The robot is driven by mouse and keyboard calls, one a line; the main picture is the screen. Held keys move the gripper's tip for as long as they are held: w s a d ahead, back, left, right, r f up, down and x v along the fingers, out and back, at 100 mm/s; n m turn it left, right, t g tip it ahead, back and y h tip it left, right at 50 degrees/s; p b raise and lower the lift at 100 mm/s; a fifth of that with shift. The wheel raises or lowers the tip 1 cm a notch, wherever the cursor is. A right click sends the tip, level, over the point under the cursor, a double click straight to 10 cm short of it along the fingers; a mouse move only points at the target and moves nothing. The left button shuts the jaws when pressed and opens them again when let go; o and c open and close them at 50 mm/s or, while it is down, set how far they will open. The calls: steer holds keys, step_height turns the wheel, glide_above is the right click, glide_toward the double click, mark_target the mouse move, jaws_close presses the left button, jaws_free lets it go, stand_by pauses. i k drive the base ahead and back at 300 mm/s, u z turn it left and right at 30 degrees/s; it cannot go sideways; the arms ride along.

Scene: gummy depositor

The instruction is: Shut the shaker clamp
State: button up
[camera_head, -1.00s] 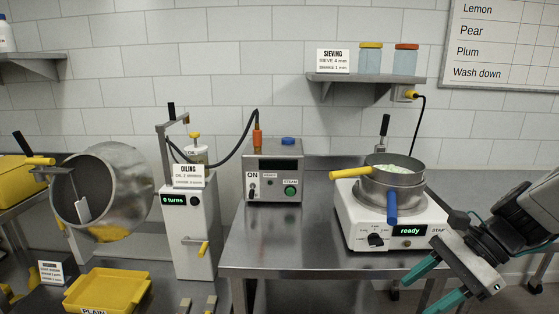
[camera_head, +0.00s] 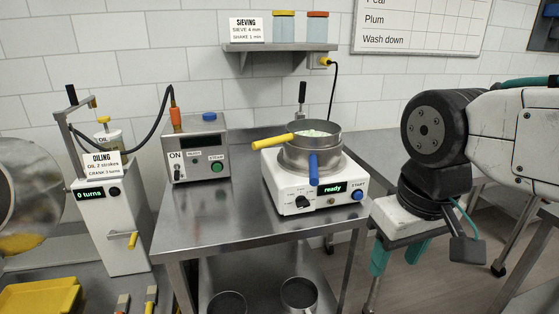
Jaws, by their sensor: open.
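The shaker (camera_head: 283,200) is a white box on the steel table, and its display reads "ready". A steel sieve stack (camera_head: 312,152) sits on it, with a yellow handle to the left and a blue handle to the front. Pale contents show in the top sieve. The clamp appears to be the upright lever with a dark grip (camera_head: 302,94) behind the stack. Its lower end is hidden by the stack, and I cannot tell its latch. My gripper (camera_head: 396,264) has teal fingers, points down, is open and empty, and is right of the table, apart from the shaker.
A grey steam box (camera_head: 195,150) with a hose and the oiling unit (camera_head: 110,210) stand to the left. A shelf (camera_head: 280,47) with two jars hangs above the shaker. A cable runs down behind it. Pots (camera_head: 298,294) stand on the lower shelf. The table front is clear.

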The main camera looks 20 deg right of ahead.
mark_target(303, 85)
steer(key=z, duration=0.55)
steer(key=i, duration=1.1)
steer(key=u, duration=0.5)
